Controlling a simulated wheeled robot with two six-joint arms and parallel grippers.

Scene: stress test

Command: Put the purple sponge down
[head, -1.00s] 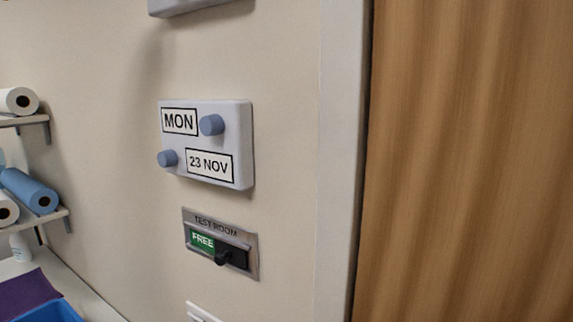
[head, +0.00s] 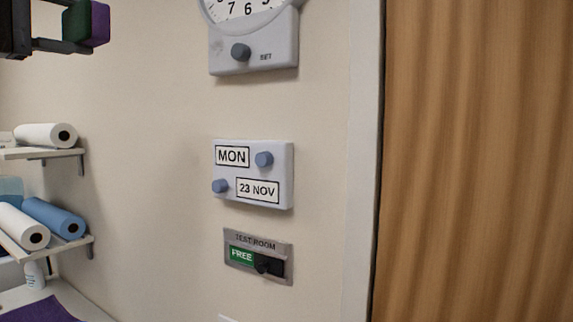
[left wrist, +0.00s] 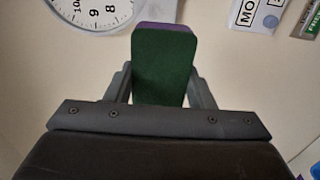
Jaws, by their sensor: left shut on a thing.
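The purple sponge (head: 98,25) has a dark green layer on one side. It is at the top left of the head view, held up in the air in front of the wall. My left gripper (head: 72,25) is shut on it and comes in from the left edge. In the left wrist view the sponge's green face (left wrist: 164,66) stands between the two fingers of my left gripper (left wrist: 165,88), with a purple edge showing above it. My right gripper is not in view.
Shelves at the left hold white rolls (head: 46,135) and a blue roll (head: 54,217). A purple cloth (head: 42,311) lies on a counter at the lower left. The wall carries a clock (head: 250,8), a date board (head: 253,174) and a room sign (head: 258,257). A wooden panel (head: 480,160) fills the right.

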